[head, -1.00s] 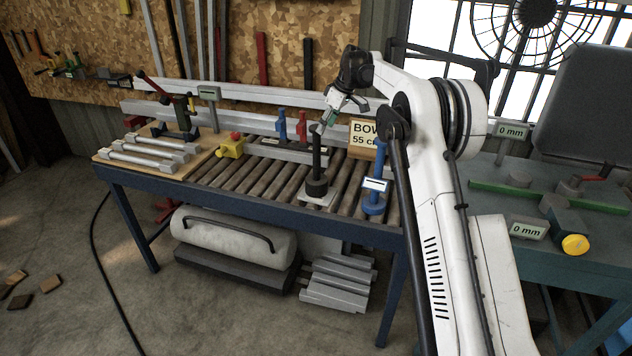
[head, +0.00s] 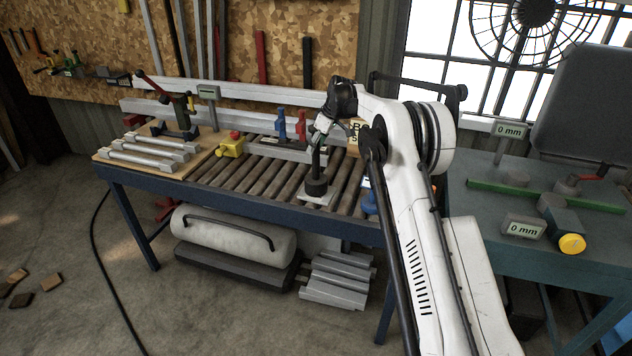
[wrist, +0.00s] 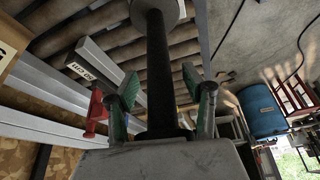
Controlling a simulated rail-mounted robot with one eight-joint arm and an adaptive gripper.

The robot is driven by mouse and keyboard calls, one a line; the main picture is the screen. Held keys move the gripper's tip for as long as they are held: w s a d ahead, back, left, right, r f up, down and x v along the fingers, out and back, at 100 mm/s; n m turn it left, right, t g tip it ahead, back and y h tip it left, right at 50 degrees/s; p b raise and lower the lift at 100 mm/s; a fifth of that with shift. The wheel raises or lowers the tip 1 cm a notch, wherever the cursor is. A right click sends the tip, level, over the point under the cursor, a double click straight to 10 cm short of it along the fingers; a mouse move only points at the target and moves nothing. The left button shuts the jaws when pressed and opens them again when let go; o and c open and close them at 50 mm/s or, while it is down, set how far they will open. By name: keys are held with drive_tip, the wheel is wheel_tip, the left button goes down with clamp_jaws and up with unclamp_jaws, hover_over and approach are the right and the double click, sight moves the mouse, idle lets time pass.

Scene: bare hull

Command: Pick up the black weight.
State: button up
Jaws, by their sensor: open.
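The black weight (head: 316,187) stands upright on a pale plate (head: 314,198) on the roller table. It has a wide round foot and a thin post. In the head view my gripper (head: 322,134) is at the top of the post and partly covers it. In the wrist view the black post (wrist: 161,75) runs between the two green-padded fingers of my gripper (wrist: 162,92), which are open with a gap on each side.
A blue clamp (head: 369,198) is partly hidden behind my arm, right of the weight. Red and blue clamps (head: 291,125) stand behind, by a metal rail. A yellow box with a red button (head: 231,146) sits to the left. Rollers left of the weight are clear.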

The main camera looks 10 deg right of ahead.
clamp_jaws()
drive_tip(key=shift+r, duration=0.2)
idle(0.4)
